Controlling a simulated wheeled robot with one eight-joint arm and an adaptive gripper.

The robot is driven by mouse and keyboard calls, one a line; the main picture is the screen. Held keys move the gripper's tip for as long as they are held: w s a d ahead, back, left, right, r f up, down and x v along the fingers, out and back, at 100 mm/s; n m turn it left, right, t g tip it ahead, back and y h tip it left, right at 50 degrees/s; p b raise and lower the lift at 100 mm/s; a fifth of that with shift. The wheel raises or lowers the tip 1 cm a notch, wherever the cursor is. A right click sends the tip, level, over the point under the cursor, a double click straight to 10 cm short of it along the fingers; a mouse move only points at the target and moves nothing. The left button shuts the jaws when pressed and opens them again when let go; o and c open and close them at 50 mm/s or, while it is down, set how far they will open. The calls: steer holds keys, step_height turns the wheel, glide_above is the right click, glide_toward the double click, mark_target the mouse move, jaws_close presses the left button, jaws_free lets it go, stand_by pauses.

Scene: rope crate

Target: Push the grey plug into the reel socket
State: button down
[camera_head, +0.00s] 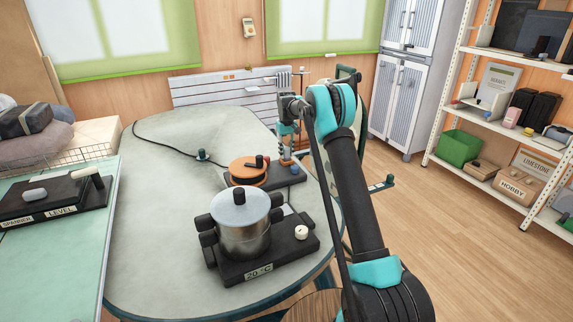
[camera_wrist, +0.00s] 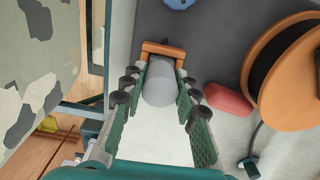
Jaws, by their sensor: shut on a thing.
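In the wrist view the grey plug (camera_wrist: 160,84) is a smooth cylinder between the green pads of my gripper (camera_wrist: 160,82), which is shut on it. The plug's far end meets an orange bracket (camera_wrist: 164,49), which looks like the reel socket; I cannot tell how deep the plug sits in it. The orange reel (camera_wrist: 256,62) stands to the right on a dark base plate (camera_wrist: 208,40). In the head view my gripper (camera_head: 286,155) points down over the right end of the reel's base, beside the orange reel (camera_head: 247,171). The plug is too small to make out there.
A steel pot (camera_head: 242,235) on a dark "20 °C" stand is in front of the reel. A black cable (camera_head: 165,149) runs across the table to a small teal-topped post (camera_head: 202,155). A red capsule-shaped piece (camera_wrist: 229,101) lies beside the reel. The table's left part is clear.

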mark_target(287, 148)
steer(key=shift+f, duration=0.45)
stand_by(0.4)
steer(key=c, duration=1.1)
jaws_free()
steer(key=shift+o, duration=0.2)
steer(key=shift+r, duration=0.15)
step_height(287, 148, up, 12)
steer(key=shift+f, duration=0.15)
